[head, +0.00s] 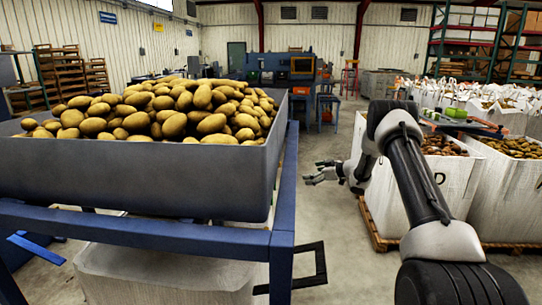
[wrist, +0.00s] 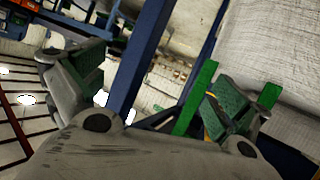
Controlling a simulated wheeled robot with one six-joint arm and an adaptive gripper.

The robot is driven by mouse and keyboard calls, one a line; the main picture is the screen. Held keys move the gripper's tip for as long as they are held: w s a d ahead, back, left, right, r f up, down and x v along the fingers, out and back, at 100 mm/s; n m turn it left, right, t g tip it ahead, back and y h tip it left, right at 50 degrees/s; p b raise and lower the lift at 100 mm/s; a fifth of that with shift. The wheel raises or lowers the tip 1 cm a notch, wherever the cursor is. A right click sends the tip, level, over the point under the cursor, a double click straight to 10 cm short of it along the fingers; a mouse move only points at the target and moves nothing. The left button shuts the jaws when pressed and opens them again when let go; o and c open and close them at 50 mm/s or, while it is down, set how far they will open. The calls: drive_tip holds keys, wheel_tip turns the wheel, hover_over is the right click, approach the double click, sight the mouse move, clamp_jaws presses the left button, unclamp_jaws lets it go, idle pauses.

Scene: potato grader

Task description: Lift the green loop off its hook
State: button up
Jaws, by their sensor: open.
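My gripper (head: 312,173) is open in the head view, in the gap right of the potato hopper, its fingers pointing left. In the wrist view my gripper (wrist: 154,84) shows two spread fingers with green inner pads and nothing clearly held between them. A bright green strip (wrist: 195,98) stands beside the right finger, and a short green piece (wrist: 268,95) shows on that finger's other side. They may be parts of the green loop; the finger hides whether they join or touch it. I cannot make out a green loop or its hook near my gripper in the head view.
The grey hopper (head: 150,185), heaped with potatoes, sits on a blue frame (head: 284,190) at left. A black bracket (head: 318,265) juts from the frame. A white potato bag (head: 455,185) on a pallet (head: 380,240) stands at right. Concrete floor lies between.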

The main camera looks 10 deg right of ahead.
drive_tip(key=s+a+r+n+g+y, duration=0.55)
drive_tip(key=a+r+y, duration=0.4)
drive_tip(key=r, duration=0.25)
drive_tip(key=shift+m+t+h, duration=0.35)
drive_tip(key=x, duration=0.8)
drive_tip(key=shift+s+a+f, duration=0.1)
drive_tip(key=shift+s+a, duration=0.2)
drive_tip(key=c, duration=1.3)
